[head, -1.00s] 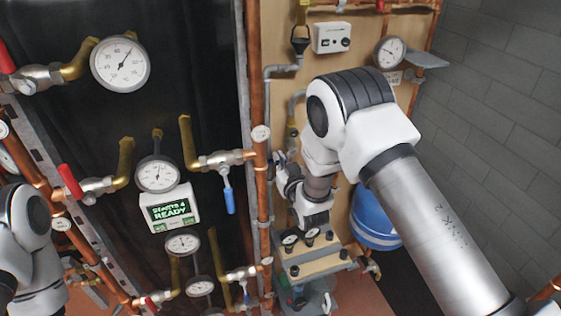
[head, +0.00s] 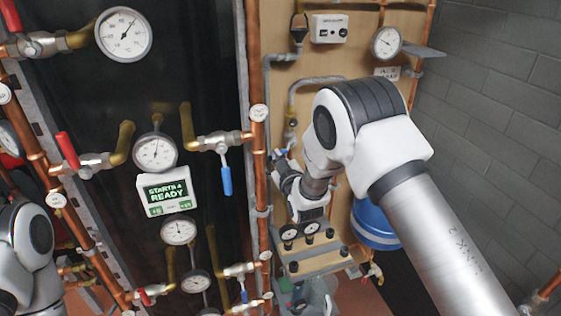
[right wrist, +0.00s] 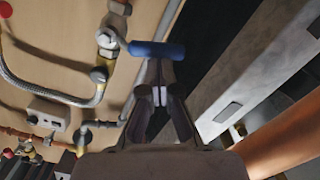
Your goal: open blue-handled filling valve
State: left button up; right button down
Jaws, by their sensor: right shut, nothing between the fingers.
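A blue handle (right wrist: 157,49) sits on a valve (right wrist: 107,38) at the end of a braided hose in the right wrist view. My right gripper (right wrist: 158,95) is shut and empty, its fingertips just below the handle in that view. Whether they touch it is unclear. In the head view my right gripper (head: 282,170) is small, by the wooden board beside the copper pipe. The valve there is mostly hidden by my gripper and arm. My left arm shows at the left edge, but its gripper does not.
A grey shelf with gauges (head: 310,250) stands below my right gripper, and a blue tank (head: 372,222) is behind my arm. A braided hose (right wrist: 50,92) runs along the board.

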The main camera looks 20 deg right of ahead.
jog(key=d+f+n+b, duration=0.4)
jog(key=f+n+b, duration=0.1)
jog(key=n+b, duration=0.5)
jog(key=shift+w+d+f+n+h+b, duration=0.25)
jog(key=shift+w+f+n+h+b, duration=0.15)
jog(key=shift+n, duration=0.2)
jog(key=shift+s, duration=0.1)
jog(key=shift+f, duration=0.1)
